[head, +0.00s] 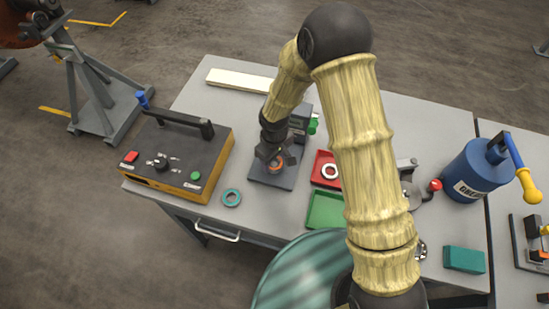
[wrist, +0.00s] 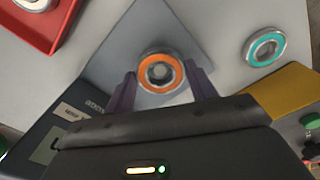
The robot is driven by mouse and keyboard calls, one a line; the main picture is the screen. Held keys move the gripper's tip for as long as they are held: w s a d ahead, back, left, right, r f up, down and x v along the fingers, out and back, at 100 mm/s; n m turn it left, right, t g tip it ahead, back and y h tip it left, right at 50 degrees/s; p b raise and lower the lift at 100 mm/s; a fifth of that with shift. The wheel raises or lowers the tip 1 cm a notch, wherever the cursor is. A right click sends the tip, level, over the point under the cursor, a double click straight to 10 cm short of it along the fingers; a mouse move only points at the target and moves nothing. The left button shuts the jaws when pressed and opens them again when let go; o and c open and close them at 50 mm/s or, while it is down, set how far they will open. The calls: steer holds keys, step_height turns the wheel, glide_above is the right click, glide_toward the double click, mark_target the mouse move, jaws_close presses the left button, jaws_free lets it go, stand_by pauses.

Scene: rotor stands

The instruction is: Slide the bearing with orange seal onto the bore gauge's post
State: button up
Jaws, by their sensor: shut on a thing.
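The bearing with orange seal (head: 277,168) is between the fingers of my gripper (head: 272,157), over the bore gauge's grey base plate (head: 270,183). In the wrist view the orange ring (wrist: 176,83) faces the camera, and my gripper (wrist: 163,82) has one dark finger on each side of it. A round grey shape (wrist: 159,72), seemingly the post's top, shows within the bearing's bore. I cannot tell whether the bearing is around the post or just above it. The gauge's display housing (wrist: 60,140) is partly hidden by my gripper.
A bearing with teal seal (head: 232,197) lies on the table left of the gauge. A red tray (head: 322,180) holds a white-sealed bearing (head: 330,171); a green tray (head: 325,211) is in front. The black-and-orange control box (head: 180,160) stands left, a blue canister (head: 475,172) right.

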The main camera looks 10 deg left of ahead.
steer(key=shift+f+b, duration=0.95)
steer(key=shift+f, duration=0.3)
steer(key=o, duration=1.4)
steer(key=shift+r+p, duration=3.2)
steer(key=shift+r, duration=1.35)
